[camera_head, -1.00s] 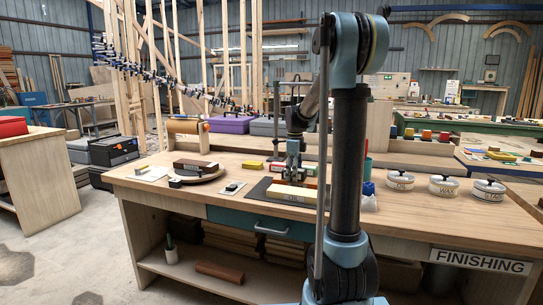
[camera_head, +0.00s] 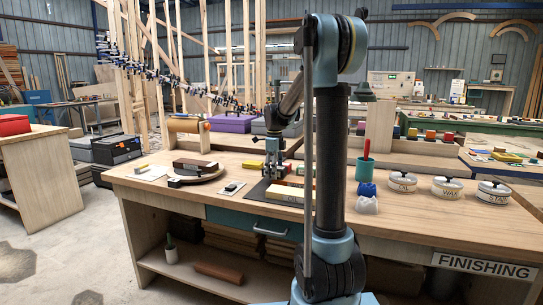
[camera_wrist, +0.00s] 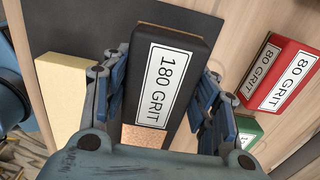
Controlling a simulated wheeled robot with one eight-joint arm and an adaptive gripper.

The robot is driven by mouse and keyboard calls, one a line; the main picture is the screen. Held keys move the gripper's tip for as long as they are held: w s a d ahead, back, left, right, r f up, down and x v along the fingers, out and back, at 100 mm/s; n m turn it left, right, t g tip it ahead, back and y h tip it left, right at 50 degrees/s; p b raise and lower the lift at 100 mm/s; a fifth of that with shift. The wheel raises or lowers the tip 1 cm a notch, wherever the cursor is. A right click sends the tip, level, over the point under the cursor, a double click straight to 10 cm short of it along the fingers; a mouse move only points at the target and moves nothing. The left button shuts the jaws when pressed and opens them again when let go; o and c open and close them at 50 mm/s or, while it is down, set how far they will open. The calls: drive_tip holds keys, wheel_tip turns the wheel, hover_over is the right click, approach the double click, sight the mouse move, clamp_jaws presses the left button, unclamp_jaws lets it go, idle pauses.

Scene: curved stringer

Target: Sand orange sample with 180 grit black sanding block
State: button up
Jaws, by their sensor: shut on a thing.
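The black sanding block (camera_wrist: 166,80) carries a white "180 GRIT" label in the wrist view. My gripper (camera_wrist: 160,95) is shut on it, one blue finger on each side. A speckled copper-brown surface (camera_wrist: 145,136) shows at the block's near end; I cannot tell if it belongs to the block. In the head view my gripper (camera_head: 272,173) is over the dark mat (camera_head: 256,190), behind a pale block (camera_head: 285,194); a cream block also shows in the wrist view (camera_wrist: 66,100). I cannot clearly identify an orange sample.
A red "80 GRIT" block (camera_wrist: 282,72) and a green block (camera_wrist: 246,132) lie to the right in the wrist view.

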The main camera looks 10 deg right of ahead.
drive_tip(key=shift+s+d+r, duration=0.1)
drive_tip(key=shift+d+r, duration=0.1)
drive_tip(key=shift+r, duration=1)
drive_tip(key=shift+a+r, duration=0.1)
drive_tip(key=shift+r, duration=2.6)
drive_tip(key=shift+a, duration=0.1)
